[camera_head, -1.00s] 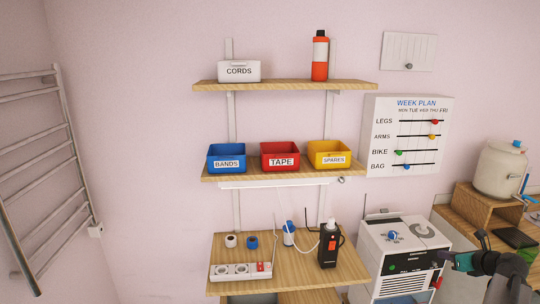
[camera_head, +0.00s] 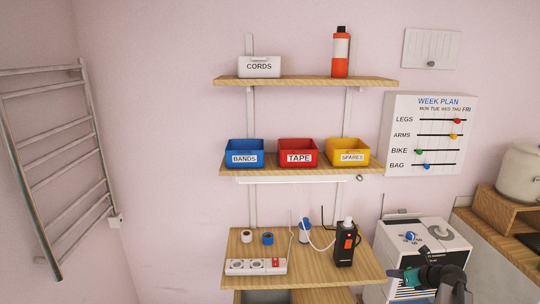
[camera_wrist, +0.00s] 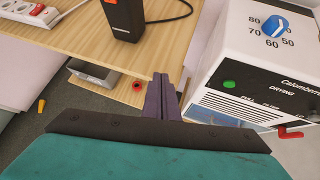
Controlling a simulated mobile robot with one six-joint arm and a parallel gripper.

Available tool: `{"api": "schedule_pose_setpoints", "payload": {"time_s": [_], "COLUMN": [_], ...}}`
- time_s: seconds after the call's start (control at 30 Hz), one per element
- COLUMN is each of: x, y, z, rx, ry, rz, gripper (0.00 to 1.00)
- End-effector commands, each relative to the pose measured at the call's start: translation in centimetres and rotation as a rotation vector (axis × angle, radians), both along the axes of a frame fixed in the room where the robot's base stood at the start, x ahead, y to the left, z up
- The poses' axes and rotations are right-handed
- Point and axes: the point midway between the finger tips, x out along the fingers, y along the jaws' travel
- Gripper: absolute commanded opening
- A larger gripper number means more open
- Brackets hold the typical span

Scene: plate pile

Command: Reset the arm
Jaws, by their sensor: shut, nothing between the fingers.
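My gripper (camera_head: 392,273) is at the lower right in the head view, in front of the white box-shaped appliance (camera_head: 428,238). In the wrist view the fingers of my gripper (camera_wrist: 162,82) are together, with nothing between them. They point out between the wooden desk shelf's edge and the appliance (camera_wrist: 235,62), which has a blue dial and a green button. I cannot tell whether the fingers touch either one.
The lowest wooden shelf (camera_head: 240,276) holds a power strip (camera_head: 256,266), two rolls, a blue-and-white bottle and a black device (camera_head: 345,245). Blue, red and yellow bins (camera_head: 298,152) stand on the middle shelf. A towel rail (camera_head: 60,160) is at left.

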Motion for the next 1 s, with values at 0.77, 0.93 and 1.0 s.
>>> {"api": "schedule_pose_setpoints", "payload": {"time_s": [0.77,0.93,1.0], "x": [-7.7,-12.7,-15.0], "y": [29.4,34.4,36.2], "z": [-24.3,-29.0,-30.8], "rx": [-0.118,-0.203,-0.24], "ry": [0.307,0.354,0.37], "rz": [0.599,0.816,0.918], "gripper": [0.0,0.0,0.0]}}
